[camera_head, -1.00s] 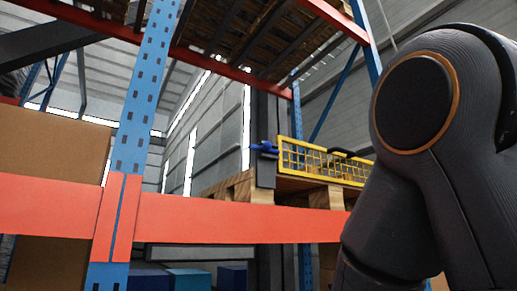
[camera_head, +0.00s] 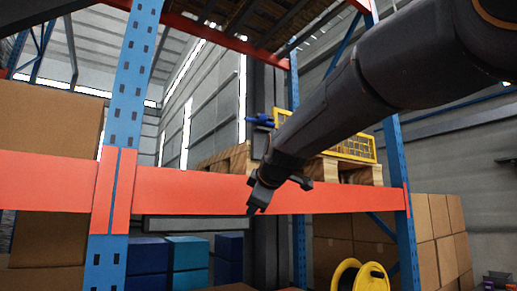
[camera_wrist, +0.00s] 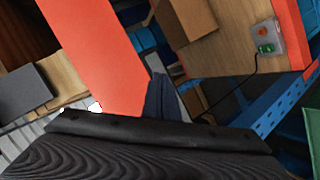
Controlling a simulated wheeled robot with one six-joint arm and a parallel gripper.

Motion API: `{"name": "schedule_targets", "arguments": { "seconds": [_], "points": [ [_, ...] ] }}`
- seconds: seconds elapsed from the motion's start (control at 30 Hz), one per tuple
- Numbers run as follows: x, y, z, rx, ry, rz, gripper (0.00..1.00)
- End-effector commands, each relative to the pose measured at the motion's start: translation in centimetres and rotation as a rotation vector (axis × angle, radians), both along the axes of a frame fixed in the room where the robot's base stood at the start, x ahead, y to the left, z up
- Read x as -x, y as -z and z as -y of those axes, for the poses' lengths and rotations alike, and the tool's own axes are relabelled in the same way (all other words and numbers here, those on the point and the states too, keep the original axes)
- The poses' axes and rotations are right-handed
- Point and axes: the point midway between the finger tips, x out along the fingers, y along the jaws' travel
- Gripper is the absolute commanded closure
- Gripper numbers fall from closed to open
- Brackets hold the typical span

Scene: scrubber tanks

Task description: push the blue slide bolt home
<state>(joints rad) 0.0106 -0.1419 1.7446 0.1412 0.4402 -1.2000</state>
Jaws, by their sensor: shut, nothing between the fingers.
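The blue slide bolt (camera_head: 261,120) sits on a dark upright post (camera_head: 259,143) at the left end of a yellow mesh panel (camera_head: 350,146), on the shelf behind the orange beam. How far the bolt is slid in is too small to tell. My gripper (camera_head: 254,208) is shut and empty, pointing down in front of the orange beam, below the bolt and apart from it. In the wrist view the dark fingers (camera_wrist: 162,95) show near the orange beam; the bolt cannot be made out there.
The orange beam (camera_head: 190,193) runs across the rack between blue uprights (camera_head: 130,85). Wooden pallet blocks (camera_head: 225,160) stand on the shelf. Cartons (camera_head: 435,225), blue boxes (camera_head: 188,255) and a yellow reel (camera_head: 358,278) are lower down. A grey button box (camera_wrist: 267,38) shows in the wrist view.

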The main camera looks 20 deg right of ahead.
Motion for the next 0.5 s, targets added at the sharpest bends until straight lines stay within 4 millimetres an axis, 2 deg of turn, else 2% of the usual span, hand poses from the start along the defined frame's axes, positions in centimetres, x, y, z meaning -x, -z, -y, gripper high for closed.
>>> {"name": "schedule_targets", "arguments": {
  "seconds": [0.03, 0.1, 0.2, 0.3, 0.33, 0.4, 0.5],
  "points": [
    [0.3, -6.2, 0.0, 0.073, -0.036, 0.097, 1.00],
    [1.2, -13.0, -0.1, 0.180, -0.076, 0.207, 1.00],
    [3.0, -20.8, -0.2, 0.311, -0.112, 0.335, 1.00],
    [4.8, -26.1, -0.3, 0.406, -0.128, 0.422, 1.00],
    [5.2, -27.2, -0.3, 0.428, -0.130, 0.440, 1.00],
    [6.0, -29.0, -0.4, 0.464, -0.133, 0.470, 1.00],
    [6.5, -30.1, -0.4, 0.488, -0.136, 0.488, 1.00]
  ]
}}
